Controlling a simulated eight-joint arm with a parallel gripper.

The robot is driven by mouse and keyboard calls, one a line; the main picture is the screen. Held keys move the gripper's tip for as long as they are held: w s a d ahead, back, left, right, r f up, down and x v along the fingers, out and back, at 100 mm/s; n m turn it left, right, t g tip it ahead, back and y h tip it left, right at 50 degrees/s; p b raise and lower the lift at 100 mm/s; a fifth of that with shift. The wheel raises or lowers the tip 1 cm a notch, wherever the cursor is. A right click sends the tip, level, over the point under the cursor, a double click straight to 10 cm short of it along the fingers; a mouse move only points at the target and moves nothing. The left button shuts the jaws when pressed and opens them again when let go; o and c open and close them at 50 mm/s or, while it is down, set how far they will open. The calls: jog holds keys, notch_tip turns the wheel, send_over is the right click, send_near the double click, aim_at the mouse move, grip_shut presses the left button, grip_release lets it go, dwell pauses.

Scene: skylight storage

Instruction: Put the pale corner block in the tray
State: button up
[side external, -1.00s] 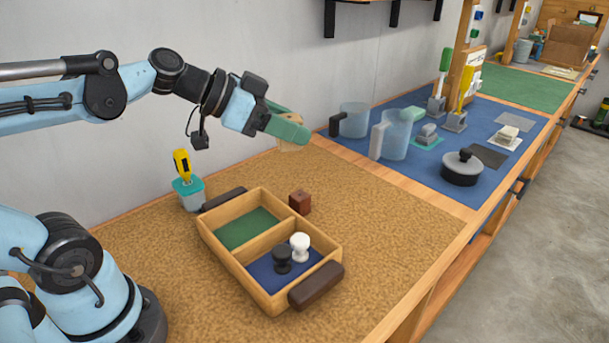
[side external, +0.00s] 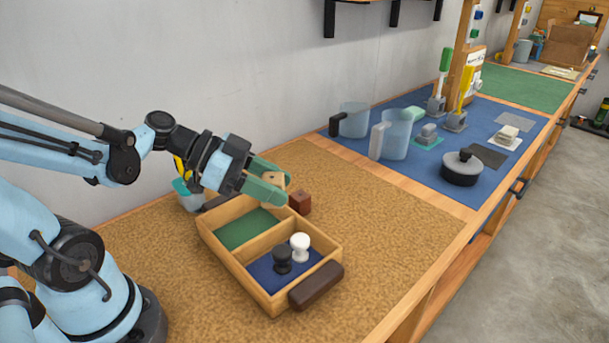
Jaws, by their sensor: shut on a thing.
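The pale corner block (side external: 273,178) is a small light-wood piece held between the green fingers of my gripper (side external: 271,184). My gripper is shut on it, above the far right part of the tray's rim. The wooden tray (side external: 228,270) has two compartments and dark handles. Its far compartment has a green floor (side external: 247,229) and is empty where visible. Its near compartment has a blue floor and holds a black knob-shaped piece (side external: 282,260) and a white one (side external: 300,246). My gripper and arm partly hide the tray's far end.
A brown block (side external: 300,202) stands just right of the tray, close to my gripper. A teal and white container (side external: 187,196) with a yellow-handled tool is partly behind my arm. Clear jugs (side external: 395,135) and a lidded pot (side external: 461,168) stand on the blue mat. The cork surface on the right is clear.

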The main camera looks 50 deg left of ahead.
jog(key=shift+w+a+f, duration=0.5)
jog(key=shift+a+f, duration=0.55)
jog(key=shift+f, duration=0.3)
jog(key=shift+w+a+f, duration=0.55)
jog(key=shift+a+f, duration=0.45)
jog(key=shift+f, duration=0.35)
jog(key=shift+w+a+f, duration=0.5)
jog(key=shift+a+f, duration=0.55)
jog(key=shift+f, duration=0.3)
jog(key=o, duration=1.1)
jog(key=shift+o, duration=0.2)
